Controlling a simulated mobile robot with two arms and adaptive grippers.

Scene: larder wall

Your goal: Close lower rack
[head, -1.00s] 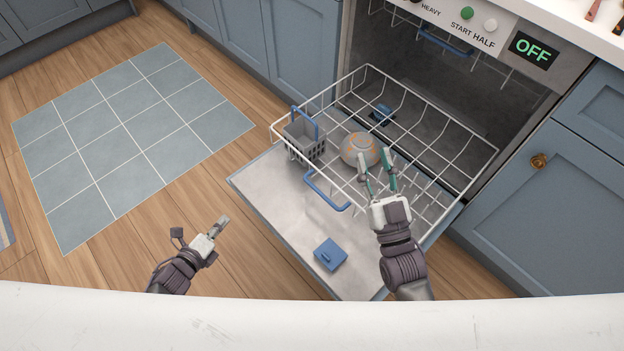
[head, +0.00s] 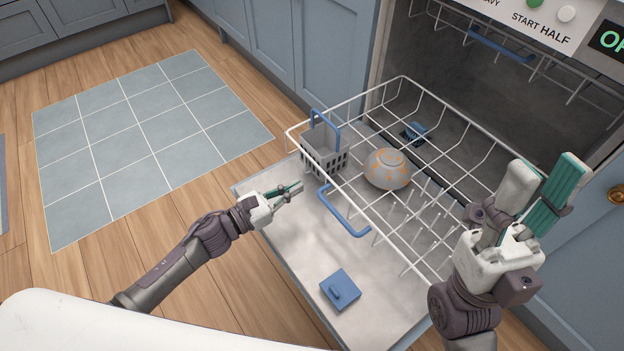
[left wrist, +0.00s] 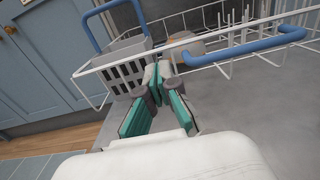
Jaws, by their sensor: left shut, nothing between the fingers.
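The lower rack (head: 296,138), white wire, is pulled out of the dishwasher above its lowered door (head: 290,235). Its blue handle (head: 343,212) is on the front edge and also shows in the left wrist view (left wrist: 245,47). A grey cutlery basket (head: 325,158) and a grey bowl with orange marks (head: 387,169) sit in the rack. My left gripper (head: 297,188) is shut and empty, just in front of the rack, left of the handle; its fingertips (left wrist: 158,75) point towards the rack. My right gripper (head: 546,180) is open and empty, raised at the rack's right side.
A blue dispenser lid (head: 340,290) is on the door's inner face. The upper rack with its blue handle (head: 500,45) is inside the machine. Blue cabinets (head: 335,50) stand either side. Floor with a blue-grey mat (head: 150,140) is clear at left.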

